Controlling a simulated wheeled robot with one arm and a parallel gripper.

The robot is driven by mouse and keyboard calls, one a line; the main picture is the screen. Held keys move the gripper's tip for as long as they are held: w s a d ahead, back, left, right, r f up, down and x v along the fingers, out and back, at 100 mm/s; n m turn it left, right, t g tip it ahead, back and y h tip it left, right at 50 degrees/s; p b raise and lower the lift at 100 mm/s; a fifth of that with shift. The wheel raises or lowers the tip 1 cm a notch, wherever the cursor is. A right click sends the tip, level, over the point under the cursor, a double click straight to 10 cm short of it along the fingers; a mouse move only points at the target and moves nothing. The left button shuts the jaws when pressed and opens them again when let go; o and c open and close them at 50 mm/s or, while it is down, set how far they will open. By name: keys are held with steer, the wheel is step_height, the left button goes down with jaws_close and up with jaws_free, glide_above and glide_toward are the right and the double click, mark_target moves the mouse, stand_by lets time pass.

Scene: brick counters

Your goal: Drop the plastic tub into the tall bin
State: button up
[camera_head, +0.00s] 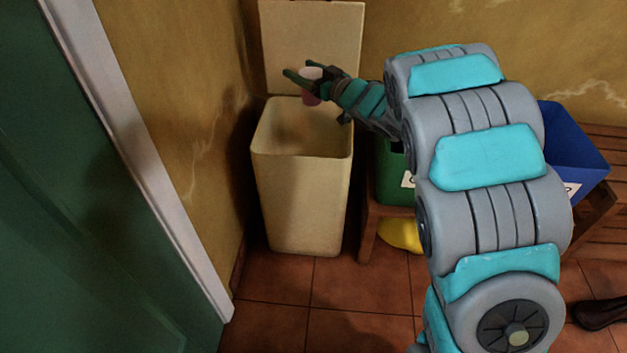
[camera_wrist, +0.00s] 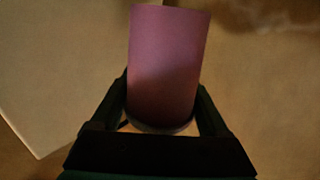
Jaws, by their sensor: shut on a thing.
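The plastic tub (camera_head: 311,87) is a small pinkish-purple cup shape. My gripper (camera_head: 312,80) is shut on it and holds it over the back part of the tall bin's opening. In the wrist view the tub (camera_wrist: 166,62) sits between the two fingers of my gripper (camera_wrist: 162,105). The tall bin (camera_head: 302,200) is cream, stands on the floor in the corner, and has its lid (camera_head: 312,40) raised upright against the wall. The bin's inside looks empty as far as I see; its bottom is hidden.
A green bin (camera_head: 388,178) and a blue bin (camera_head: 572,150) stand on a wooden bench (camera_head: 369,232) to the right, partly hidden by my arm. A yellow object (camera_head: 400,235) lies under the bench. A green door (camera_head: 80,200) is at left.

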steer(key=shift+f+b, duration=2.6)
steer(key=shift+f, duration=0.2)
steer(key=o, duration=1.2)
steer(key=shift+c, duration=0.2)
steer(key=shift+r, duration=0.2)
step_height(320, 180, up, 4)
steer(key=shift+s+d+f+p, duration=0.1)
steer(key=shift+f+p, duration=0.1)
steer(key=shift+p, duration=0.55)
steer(key=s+d, duration=0.2)
steer(key=s, duration=0.5)
steer(key=s+d+r+p, duration=0.1)
steer(key=s+d, duration=0.1)
steer(key=s, duration=0.6)
steer(key=shift+d, duration=0.3)
